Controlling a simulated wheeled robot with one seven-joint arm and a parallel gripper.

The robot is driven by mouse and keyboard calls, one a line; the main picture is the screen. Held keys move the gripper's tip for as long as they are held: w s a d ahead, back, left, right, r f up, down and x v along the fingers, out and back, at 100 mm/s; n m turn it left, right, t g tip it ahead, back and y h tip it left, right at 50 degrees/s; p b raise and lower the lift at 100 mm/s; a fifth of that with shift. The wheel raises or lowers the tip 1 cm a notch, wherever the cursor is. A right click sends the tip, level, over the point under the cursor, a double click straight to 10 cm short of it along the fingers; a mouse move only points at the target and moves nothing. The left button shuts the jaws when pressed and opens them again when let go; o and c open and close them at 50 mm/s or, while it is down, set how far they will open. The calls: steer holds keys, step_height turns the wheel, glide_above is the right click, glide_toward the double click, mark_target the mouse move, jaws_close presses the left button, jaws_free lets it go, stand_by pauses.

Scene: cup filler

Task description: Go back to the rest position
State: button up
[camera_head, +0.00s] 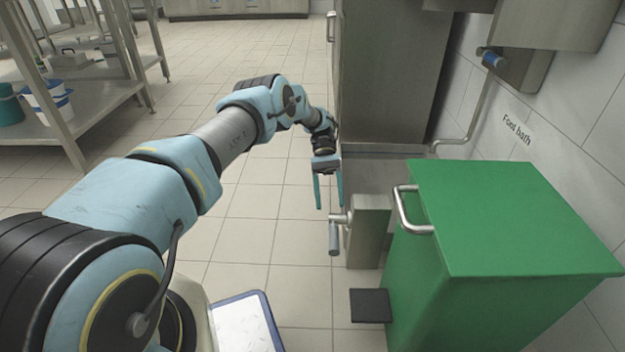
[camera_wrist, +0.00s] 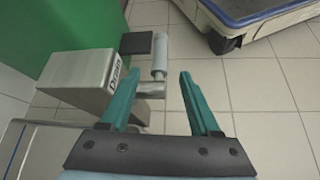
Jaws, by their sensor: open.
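My gripper (camera_head: 329,192) hangs at the end of my outstretched arm in the head view, with its two teal fingers pointing down. The fingers are spread apart with nothing between them. A grey metal lever handle (camera_head: 334,233) on a small steel box (camera_head: 368,230) is just below and slightly right of the fingers. In the wrist view my gripper (camera_wrist: 154,100) shows both fingers apart, and the lever handle (camera_wrist: 159,56) shows beyond and between them. I cannot tell how far the fingertips are from it.
A green bin (camera_head: 500,220) with a metal handle and a black pedal (camera_head: 371,305) stands at the right. A tall steel cabinet (camera_head: 385,70) stands behind the steel box. Steel shelves (camera_head: 90,105) are at the left. The tiled floor (camera_head: 260,210) is clear left of the gripper.

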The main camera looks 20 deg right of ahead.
steer(key=shift+r, duration=0.1)
steer(key=w+a+r+n+t+h+p, duration=0.1)
steer(key=w+a+r+t+h+p, duration=0.2)
steer(key=a+r, duration=0.65)
steer(key=w+a+r+n+t+p, duration=0.1)
steer(key=w+a+r+n+t, duration=0.2)
steer(key=a+r, duration=0.6)
steer(key=s+a+r+n+t+p, duration=0.1)
steer(key=s+a+r+t, duration=0.2)
steer(key=s+a+r, duration=0.45)
steer(key=s+a+r+t+p, duration=0.2)
steer(key=s+a+r+t, duration=0.2)
steer(key=a, duration=0.7)
step_height(320, 180, up, 38)
steer(key=p, duration=3.7)
steer(key=shift+w+f+h, duration=0.15)
steer(key=shift+f+h, duration=0.05)
steer(key=shift+h, duration=0.2)
